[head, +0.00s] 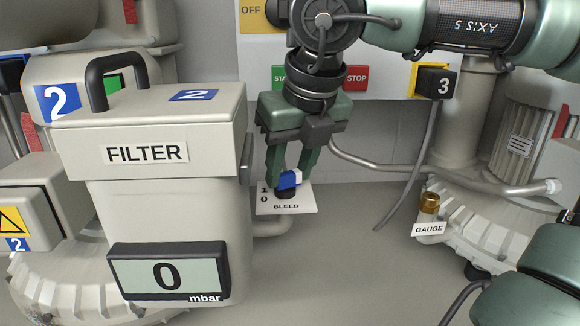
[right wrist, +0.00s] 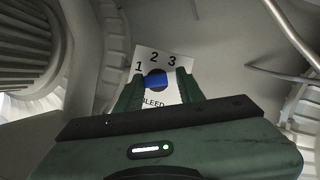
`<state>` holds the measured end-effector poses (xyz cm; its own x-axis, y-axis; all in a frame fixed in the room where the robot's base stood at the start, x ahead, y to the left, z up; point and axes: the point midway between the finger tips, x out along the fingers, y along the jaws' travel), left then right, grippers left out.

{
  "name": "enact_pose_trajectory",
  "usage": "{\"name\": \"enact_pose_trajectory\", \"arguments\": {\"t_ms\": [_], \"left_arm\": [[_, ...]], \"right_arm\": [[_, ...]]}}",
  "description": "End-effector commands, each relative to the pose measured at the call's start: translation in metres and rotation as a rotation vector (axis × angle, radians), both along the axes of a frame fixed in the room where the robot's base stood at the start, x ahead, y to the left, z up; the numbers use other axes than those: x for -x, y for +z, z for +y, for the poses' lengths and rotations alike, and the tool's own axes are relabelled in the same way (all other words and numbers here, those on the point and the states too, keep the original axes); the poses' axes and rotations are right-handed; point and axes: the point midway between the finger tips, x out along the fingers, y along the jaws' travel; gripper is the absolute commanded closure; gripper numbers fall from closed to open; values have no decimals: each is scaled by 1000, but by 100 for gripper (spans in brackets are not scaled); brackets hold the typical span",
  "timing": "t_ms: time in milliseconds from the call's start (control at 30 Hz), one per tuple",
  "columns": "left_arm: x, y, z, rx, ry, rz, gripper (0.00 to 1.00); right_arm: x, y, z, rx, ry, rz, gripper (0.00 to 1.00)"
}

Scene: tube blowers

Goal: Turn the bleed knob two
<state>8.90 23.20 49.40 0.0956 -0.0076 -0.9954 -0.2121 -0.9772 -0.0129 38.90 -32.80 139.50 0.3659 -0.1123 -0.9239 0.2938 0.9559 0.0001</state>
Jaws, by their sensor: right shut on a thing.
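The bleed knob (head: 290,180) has a blue grip on a dark round base and sits on a white plate (head: 300,203) marked BLEED. The right wrist view shows the blue knob (right wrist: 156,82) on the plate (right wrist: 152,62), with 1, 2 and 3 along its far edge. My right gripper (head: 288,177) points down over the plate, its green fingers shut on the blue grip from both sides. In the wrist view the blue bar lies roughly crosswise between the fingertips; which number it points to I cannot tell. My left gripper is not in view.
The FILTER housing (head: 150,128) stands close left of the knob, with a display (head: 168,272) reading 0 mbar on it. A grey hose (head: 400,170) runs right of my gripper. A brass GAUGE fitting (head: 429,203) stands farther right. The grey floor in front is clear.

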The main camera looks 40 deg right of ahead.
Motion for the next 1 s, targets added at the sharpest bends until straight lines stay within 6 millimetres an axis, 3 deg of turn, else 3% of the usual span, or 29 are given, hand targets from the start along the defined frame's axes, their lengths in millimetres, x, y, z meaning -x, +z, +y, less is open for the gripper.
{"name": "enact_pose_trajectory", "arguments": {"t_ms": [467,1000], "left_arm": [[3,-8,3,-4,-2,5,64],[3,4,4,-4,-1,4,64]], "right_arm": [[-2,0,-2,-4,266,-5,100],[-4,2,-4,-2,669,-4,100]]}}
